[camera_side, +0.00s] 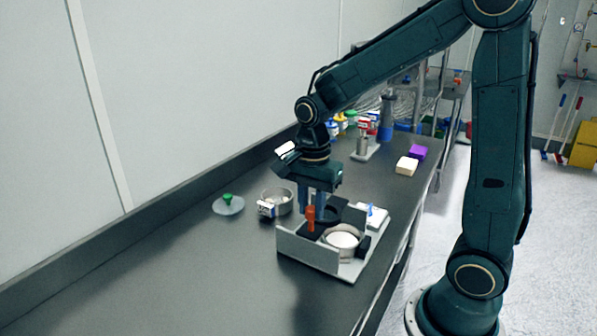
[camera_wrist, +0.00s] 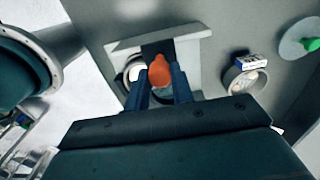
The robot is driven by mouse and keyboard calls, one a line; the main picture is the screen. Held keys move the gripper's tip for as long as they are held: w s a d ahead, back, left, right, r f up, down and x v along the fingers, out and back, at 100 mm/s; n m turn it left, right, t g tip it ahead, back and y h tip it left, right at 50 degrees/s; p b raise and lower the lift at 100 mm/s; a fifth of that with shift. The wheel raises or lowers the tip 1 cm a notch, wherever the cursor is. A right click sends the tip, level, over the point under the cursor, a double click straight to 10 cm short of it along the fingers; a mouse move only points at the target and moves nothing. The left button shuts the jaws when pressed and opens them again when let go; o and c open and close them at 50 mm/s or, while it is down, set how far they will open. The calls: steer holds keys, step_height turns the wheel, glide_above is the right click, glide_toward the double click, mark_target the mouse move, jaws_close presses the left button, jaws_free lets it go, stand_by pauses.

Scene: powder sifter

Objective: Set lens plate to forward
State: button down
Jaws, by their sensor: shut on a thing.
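The sifter (camera_side: 300,250) is a light grey base with an upright panel on the bench. A dark plate (camera_side: 309,231) sits behind the panel, with an orange handle (camera_side: 311,217) standing upright on it; I take this plate for the lens plate. My gripper (camera_side: 313,204) reaches down from above with its blue fingers at the handle. In the wrist view, the orange handle (camera_wrist: 160,70) lies between my two fingers, shut on it. A round cup with white content (camera_side: 342,239) is at the plate's right. The plate is partly hidden by the panel and fingers.
A metal bowl (camera_side: 277,199) with a small labelled box (camera_side: 267,209) and a clear lid with a green knob (camera_side: 228,204) stand left of the sifter. Beige (camera_side: 406,166) and purple (camera_side: 418,152) blocks lie farther back. The bench's left front is clear.

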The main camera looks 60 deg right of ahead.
steer(key=shift+s, duration=2.65)
steer(key=c, duration=1.2)
jaws_free()
steer(key=shift+r, duration=0.1)
step_height(320, 180, up, 14)
steer(key=shift+f, duration=0.15)
